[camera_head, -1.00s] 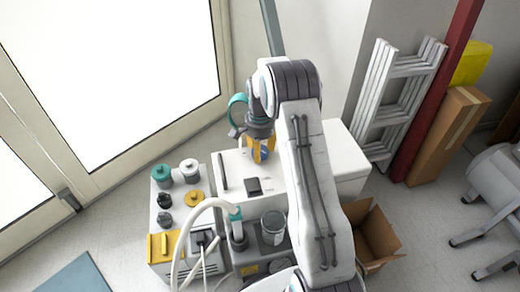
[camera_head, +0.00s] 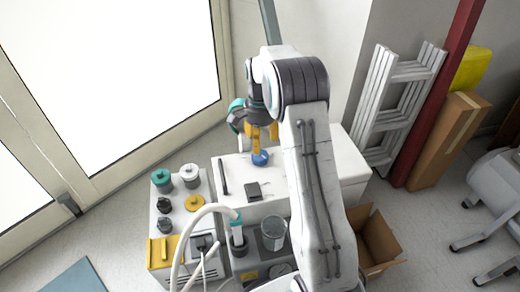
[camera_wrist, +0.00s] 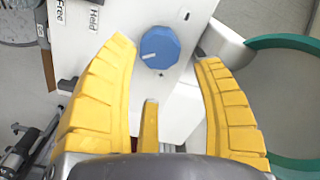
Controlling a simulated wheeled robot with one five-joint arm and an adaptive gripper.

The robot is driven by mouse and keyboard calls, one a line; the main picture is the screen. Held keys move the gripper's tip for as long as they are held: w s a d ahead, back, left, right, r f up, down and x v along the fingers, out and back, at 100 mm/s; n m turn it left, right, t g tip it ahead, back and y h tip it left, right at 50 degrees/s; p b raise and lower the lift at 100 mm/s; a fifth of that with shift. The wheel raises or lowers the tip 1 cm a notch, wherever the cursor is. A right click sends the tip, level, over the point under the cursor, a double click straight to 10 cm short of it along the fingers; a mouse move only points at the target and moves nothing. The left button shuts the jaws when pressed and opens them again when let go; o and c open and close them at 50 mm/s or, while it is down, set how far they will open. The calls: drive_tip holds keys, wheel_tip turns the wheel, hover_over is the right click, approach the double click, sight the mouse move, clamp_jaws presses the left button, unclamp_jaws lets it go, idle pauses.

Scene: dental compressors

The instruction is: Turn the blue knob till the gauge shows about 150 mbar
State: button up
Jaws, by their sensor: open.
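The blue knob (camera_head: 260,158) sits on the top of a white unit (camera_head: 318,174). In the wrist view the faceted blue knob (camera_wrist: 160,47) shows a white pointer mark towards its lower left. My gripper (camera_head: 262,133) is above the knob in the head view, its yellow fingers apart. In the wrist view my gripper (camera_wrist: 165,54) is open and empty, with one fingertip on each side of the knob and gaps between. I cannot make out a gauge or any reading.
A dark small box (camera_head: 253,191) and a black bar (camera_head: 222,176) are on the white unit's near part. Left stand teal, grey and yellow caps (camera_head: 195,203). A white hose (camera_head: 188,232) arches in front. A cardboard box (camera_head: 381,243) and ladder (camera_head: 397,95) are at right.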

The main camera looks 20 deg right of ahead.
sight(260, 155)
drive_tip(key=shift+r, duration=2.5)
